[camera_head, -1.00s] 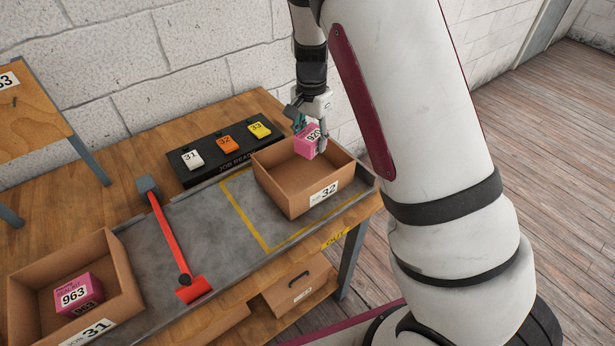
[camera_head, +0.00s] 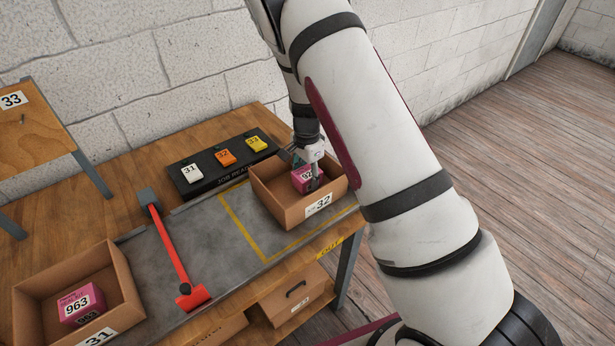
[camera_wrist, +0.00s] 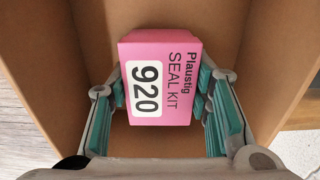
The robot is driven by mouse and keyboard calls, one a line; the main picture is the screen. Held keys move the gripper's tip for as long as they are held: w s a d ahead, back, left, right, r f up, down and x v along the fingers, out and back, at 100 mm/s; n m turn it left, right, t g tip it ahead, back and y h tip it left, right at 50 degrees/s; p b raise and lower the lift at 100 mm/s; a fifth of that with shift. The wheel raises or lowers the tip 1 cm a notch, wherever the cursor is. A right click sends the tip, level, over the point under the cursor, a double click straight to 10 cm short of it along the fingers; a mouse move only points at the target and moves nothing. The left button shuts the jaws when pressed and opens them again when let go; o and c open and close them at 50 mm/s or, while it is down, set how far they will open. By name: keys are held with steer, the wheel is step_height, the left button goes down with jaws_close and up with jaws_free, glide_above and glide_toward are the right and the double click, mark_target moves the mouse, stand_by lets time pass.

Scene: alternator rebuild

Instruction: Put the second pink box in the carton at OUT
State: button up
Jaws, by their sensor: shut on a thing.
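My gripper (camera_head: 308,168) is shut on a pink box (camera_head: 304,181) and holds it inside the carton marked 32 (camera_head: 291,211), at the OUT end of the bench. In the wrist view the pink box (camera_wrist: 160,82) reads "Plaustig SEAL KIT 920", and a finger of my gripper presses each side of it. Carton walls (camera_wrist: 60,60) surround it there. I cannot tell whether the box touches the carton floor. Another pink box, marked 963 (camera_head: 80,303), sits in the carton marked 31 (camera_head: 118,267) at the lower left.
A red bar (camera_head: 169,245) crosses the grey track between the two cartons. A black panel (camera_head: 205,186) with white, orange and yellow buttons stands behind the track. The yellow OUT label (camera_head: 329,247) is on the bench's front edge. A wooden shelf (camera_head: 35,130) marked 33 is at upper left.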

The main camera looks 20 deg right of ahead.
steer(key=shift+f, duration=0.35)
steer(key=shift+f, duration=0.15)
steer(key=o, duration=1.1)
